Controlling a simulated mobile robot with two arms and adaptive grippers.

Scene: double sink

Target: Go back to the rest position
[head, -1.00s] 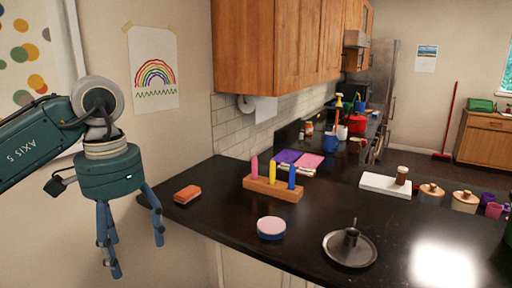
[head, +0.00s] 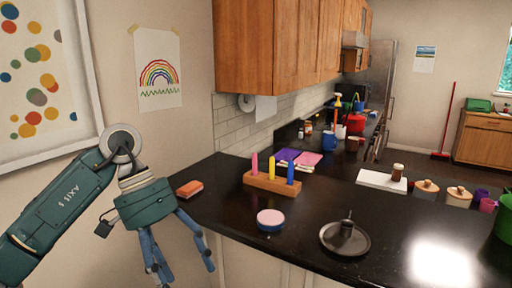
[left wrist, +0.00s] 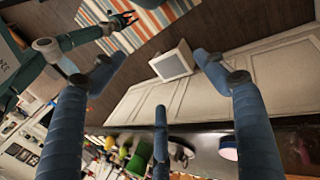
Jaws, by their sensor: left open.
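My left gripper (head: 184,268) hangs at the lower left of the head view, beside the counter's left end and in front of the wall. Its blue fingers point down, are spread apart and hold nothing. In the left wrist view the same gripper (left wrist: 158,78) shows its fingers wide apart with nothing between them. A small dark claw (left wrist: 124,20) at the top of the left wrist view looks like my right gripper; it is too small to tell its state. It does not show in the head view.
The dark counter (head: 310,205) carries an orange sponge (head: 189,188), a wooden block with coloured pegs (head: 272,184), a round pink-topped item (head: 270,220) and a dark round pan (head: 345,240). Wooden cabinets (head: 270,45) hang above. The space by the left wall is free.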

